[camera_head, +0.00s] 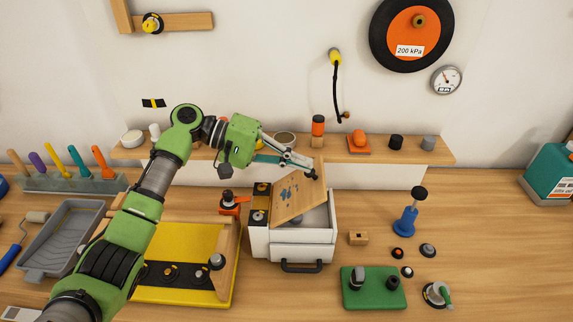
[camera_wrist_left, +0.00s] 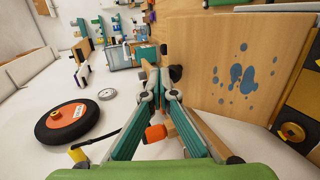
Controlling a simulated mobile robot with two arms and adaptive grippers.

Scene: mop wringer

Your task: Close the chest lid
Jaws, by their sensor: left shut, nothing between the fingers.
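The chest (camera_head: 292,237) is a small white box with a front drawer and dark handle, standing on the bench. Its wooden lid (camera_head: 300,196), marked with blue blotches, is tilted partly open and rises from the left side. Part of the chest's inside shows below the lid's right edge. My left gripper (camera_head: 313,173) is shut and empty at the lid's raised upper edge; I cannot tell whether it touches. In the left wrist view the lid (camera_wrist_left: 240,75) fills the right side, beside the closed fingertips (camera_wrist_left: 159,94). My right gripper is not in view.
A wooden shelf (camera_head: 420,157) with small items runs behind the chest. A yellow board (camera_head: 190,242) stands left, and a red-orange clamp-like item (camera_head: 231,203) is close beside the chest. A small wooden block (camera_head: 358,238), blue plunger-like tool (camera_head: 406,221) and green base (camera_head: 372,290) are right.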

